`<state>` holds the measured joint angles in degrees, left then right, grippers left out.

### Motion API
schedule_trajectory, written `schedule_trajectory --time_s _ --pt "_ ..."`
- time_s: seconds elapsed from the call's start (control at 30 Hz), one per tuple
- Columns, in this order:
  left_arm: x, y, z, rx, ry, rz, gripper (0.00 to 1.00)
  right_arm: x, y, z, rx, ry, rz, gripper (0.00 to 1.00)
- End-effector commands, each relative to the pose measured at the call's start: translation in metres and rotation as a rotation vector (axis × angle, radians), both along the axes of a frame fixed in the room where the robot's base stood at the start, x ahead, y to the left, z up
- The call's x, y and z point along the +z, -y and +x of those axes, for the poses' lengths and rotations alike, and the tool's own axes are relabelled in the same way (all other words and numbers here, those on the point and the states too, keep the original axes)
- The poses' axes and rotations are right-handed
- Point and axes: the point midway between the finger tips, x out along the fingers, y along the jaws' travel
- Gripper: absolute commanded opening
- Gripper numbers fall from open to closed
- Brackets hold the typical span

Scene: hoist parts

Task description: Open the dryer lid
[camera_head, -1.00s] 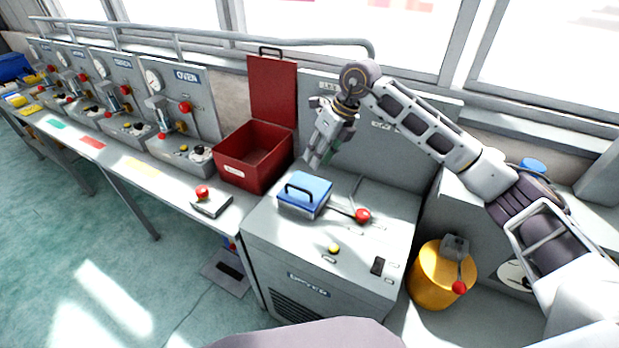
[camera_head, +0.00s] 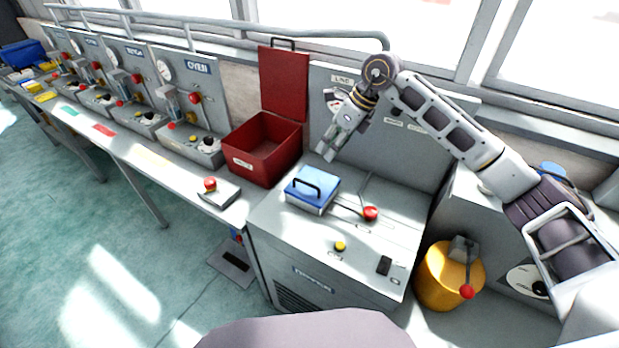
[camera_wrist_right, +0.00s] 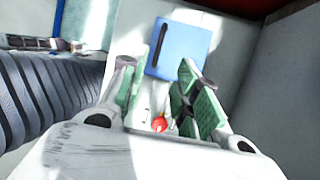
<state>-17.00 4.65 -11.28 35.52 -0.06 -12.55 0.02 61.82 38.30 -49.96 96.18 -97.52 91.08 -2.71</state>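The dryer (camera_head: 330,279) is a grey cabinet in the middle of the head view. On its top is a blue lid (camera_head: 325,181) with a black bar handle (camera_head: 303,187); it looks shut. A lever with a red knob (camera_head: 370,213) is beside the lid. My right gripper (camera_head: 327,155) hangs above and behind the lid, apart from it, fingers pointing down. In the right wrist view the green-padded fingers (camera_wrist_right: 157,70) are spread and empty. The blue lid (camera_wrist_right: 190,47) and its handle (camera_wrist_right: 160,40) show beyond them. My left gripper is out of view.
A red box (camera_head: 250,166) with a raised lid stands left of the dryer. A small red-button unit (camera_head: 222,193) sits on the bench. A yellow canister (camera_head: 436,278) with a red-knobbed lever is at right. A grey panel (camera_head: 405,150) rises behind the dryer.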

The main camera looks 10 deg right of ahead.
Motion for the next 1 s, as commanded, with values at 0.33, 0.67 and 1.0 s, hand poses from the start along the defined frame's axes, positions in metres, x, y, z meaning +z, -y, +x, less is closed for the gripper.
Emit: schedule_trajectory --time_s 0.33,0.67,1.0 --pt "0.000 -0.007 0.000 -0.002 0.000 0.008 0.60 0.000 0.000 0.000 0.009 0.004 -0.001 0.32" --pt "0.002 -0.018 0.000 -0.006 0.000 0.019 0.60 -0.011 -0.005 0.001 0.008 0.001 0.000 0.32" --pt "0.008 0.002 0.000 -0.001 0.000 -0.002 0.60 -0.047 -0.022 0.003 0.009 0.001 -0.001 0.32"
